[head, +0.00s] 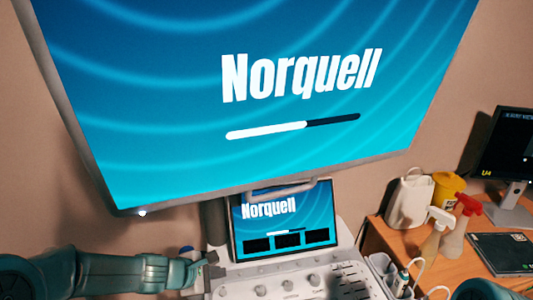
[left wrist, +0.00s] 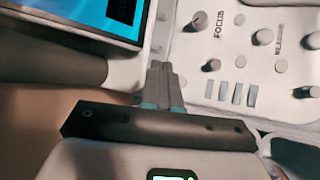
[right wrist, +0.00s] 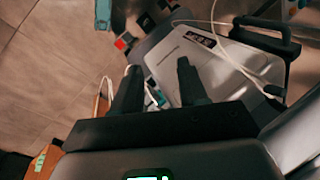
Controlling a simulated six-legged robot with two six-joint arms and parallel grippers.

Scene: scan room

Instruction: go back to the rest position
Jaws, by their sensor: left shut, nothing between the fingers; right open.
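My left gripper (head: 208,272) is at the left edge of the ultrasound machine's control panel (head: 270,278), below and left of its small touch screen (head: 287,228). In the left wrist view its fingers (left wrist: 162,72) are together with nothing between them, and the panel's knobs and slider keys lie beyond. My right gripper (right wrist: 158,80) shows in the right wrist view with its two dark fingers apart and empty. Beyond them are a pale machine surface with a dark handle (right wrist: 268,32), white cables and the tiled floor.
A large monitor (head: 250,120) showing "Norquell" and a loading bar hangs above the panel. On the right, a wooden desk (head: 412,236) holds spray bottles (head: 436,236), a yellow tub (head: 447,187), a white container (head: 409,200) and a computer monitor (head: 505,150). Probes and cables (head: 401,282) sit beside the panel.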

